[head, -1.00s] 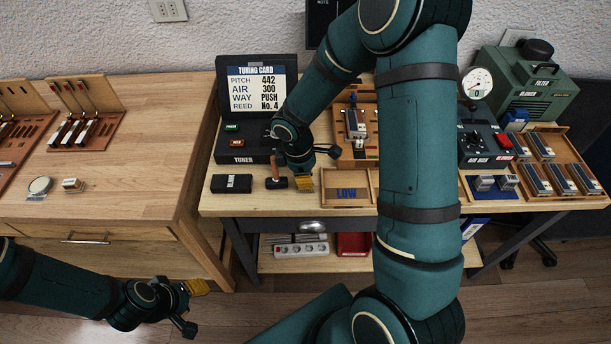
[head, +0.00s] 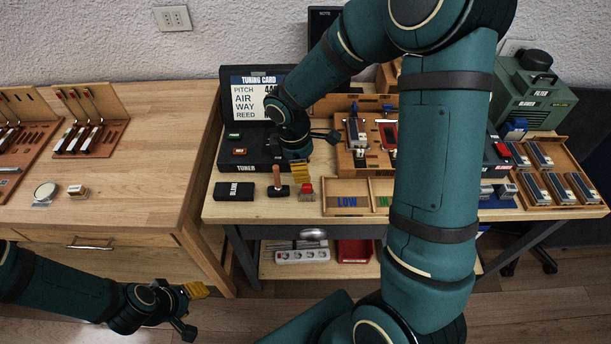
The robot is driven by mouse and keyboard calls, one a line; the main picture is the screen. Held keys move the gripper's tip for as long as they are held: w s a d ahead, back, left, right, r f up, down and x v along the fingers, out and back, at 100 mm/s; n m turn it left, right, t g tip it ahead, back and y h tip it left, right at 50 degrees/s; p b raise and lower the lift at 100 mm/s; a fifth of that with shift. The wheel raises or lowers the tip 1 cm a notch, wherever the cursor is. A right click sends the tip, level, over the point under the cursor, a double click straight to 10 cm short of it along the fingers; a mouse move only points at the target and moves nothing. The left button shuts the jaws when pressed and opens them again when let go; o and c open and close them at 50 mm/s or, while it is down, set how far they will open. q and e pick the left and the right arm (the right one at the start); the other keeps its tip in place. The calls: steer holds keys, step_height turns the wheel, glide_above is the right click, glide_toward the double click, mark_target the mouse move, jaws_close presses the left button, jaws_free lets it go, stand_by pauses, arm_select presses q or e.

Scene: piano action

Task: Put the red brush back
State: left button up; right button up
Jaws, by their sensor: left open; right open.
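A small red-topped block with a pale base (head: 306,189), possibly the red brush, stands on the front of the right bench. It is beside a dark-headed tool with an upright brown handle (head: 278,181). My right gripper (head: 301,172) is open just above and behind the red-topped block; its yellow fingertips show, and a small gap to the block seems visible. My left gripper (head: 194,292) is open and empty, low in front of the left bench. My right arm hides part of the right bench.
A black BLANK block (head: 234,191) lies left of the tool. The wooden LOW tray (head: 346,205) is right of the red-topped block. Behind stands the black tuner (head: 240,150) with its card. The left bench (head: 140,180) has clear space.

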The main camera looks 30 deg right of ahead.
arm_select(q)
steer(key=shift+w+r, duration=0.15)
steer(key=shift+r, duration=0.2)
arm_select(e)
steer(key=shift+w+a+r, duration=0.1)
steer(key=shift+a+r, duration=0.05)
steer(key=shift+r, duration=0.9)
steer(key=shift+w+a+r, duration=0.1)
steer(key=shift+r, duration=0.95)
steer(key=shift+s, duration=0.1)
